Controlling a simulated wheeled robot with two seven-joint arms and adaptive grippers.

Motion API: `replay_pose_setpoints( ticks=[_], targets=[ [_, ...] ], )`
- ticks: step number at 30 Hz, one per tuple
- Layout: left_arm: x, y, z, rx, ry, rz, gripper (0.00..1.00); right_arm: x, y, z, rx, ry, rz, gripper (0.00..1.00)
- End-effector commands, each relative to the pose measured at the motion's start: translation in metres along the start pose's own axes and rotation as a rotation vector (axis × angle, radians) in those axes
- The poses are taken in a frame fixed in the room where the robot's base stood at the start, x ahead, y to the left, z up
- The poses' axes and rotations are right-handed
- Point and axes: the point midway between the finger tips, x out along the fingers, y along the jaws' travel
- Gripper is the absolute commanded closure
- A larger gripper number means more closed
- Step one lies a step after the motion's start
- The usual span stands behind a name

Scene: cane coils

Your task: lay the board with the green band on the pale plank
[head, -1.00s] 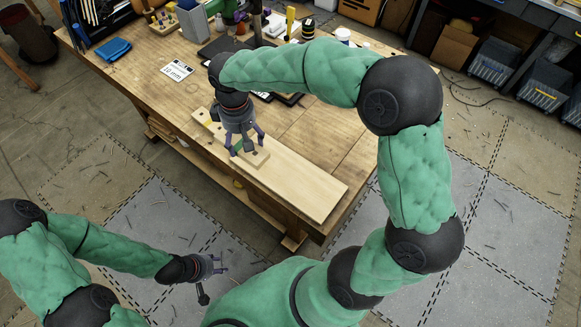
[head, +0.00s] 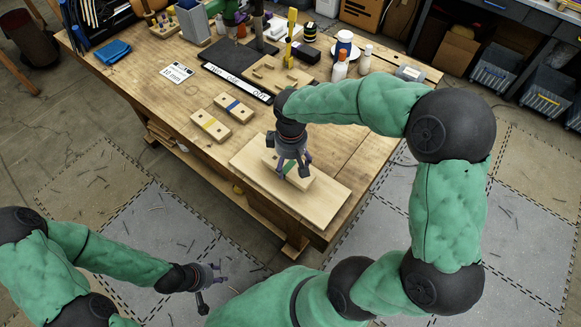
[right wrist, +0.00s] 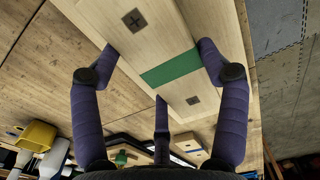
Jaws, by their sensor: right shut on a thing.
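The board with the green band (head: 299,184) is pale wood with dark holes near its ends. My right gripper (head: 289,172) is shut on it, its fingers at the long edges by the green band. The board also fills the middle of the right wrist view (right wrist: 143,30), with the fingers (right wrist: 160,60) on both sides. The pale plank (head: 325,198) lies near the table's front edge, beneath the board. I cannot tell whether board and plank touch. My left gripper (head: 212,278) is open and empty, away from the table at the lower left.
A board with a yellow band (head: 210,124) and one with a blue band (head: 236,108) lie left of the plank on the table (head: 160,105). A labelled dark tray (head: 236,82), bottles (head: 340,68) and tools stand further back. The table's front left is clear.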

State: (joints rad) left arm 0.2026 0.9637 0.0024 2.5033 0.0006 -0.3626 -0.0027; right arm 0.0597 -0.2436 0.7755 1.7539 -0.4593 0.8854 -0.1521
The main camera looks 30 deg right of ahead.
Motion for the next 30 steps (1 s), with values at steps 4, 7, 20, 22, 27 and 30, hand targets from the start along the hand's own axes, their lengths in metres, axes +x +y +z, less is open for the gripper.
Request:
replay_pose_setpoints(
  ticks=[4,7,20,22,27,30],
  targets=[
    [0.007,-0.002,0.000,0.000,0.000,0.000,0.60,0.023,-0.001,0.000,-0.002,-0.002,-0.001,0.61],
    [0.006,-0.002,0.000,0.000,0.000,0.000,0.60,0.025,-0.001,-0.001,-0.002,0.000,0.000,0.61],
    [0.008,-0.003,0.000,0.000,0.000,0.000,0.60,0.027,-0.001,-0.001,-0.002,-0.001,-0.001,0.01],
    [0.008,-0.003,0.000,0.000,0.000,0.000,0.60,0.027,-0.001,-0.001,-0.002,-0.001,-0.001,0.01],
    [0.008,-0.003,0.000,0.000,0.000,0.000,0.60,0.027,-0.001,-0.001,-0.001,-0.001,-0.001,0.01],
    [0.007,-0.003,0.000,0.000,0.000,0.000,0.60,0.026,-0.001,-0.001,-0.001,-0.001,-0.001,0.01]
  ],
)
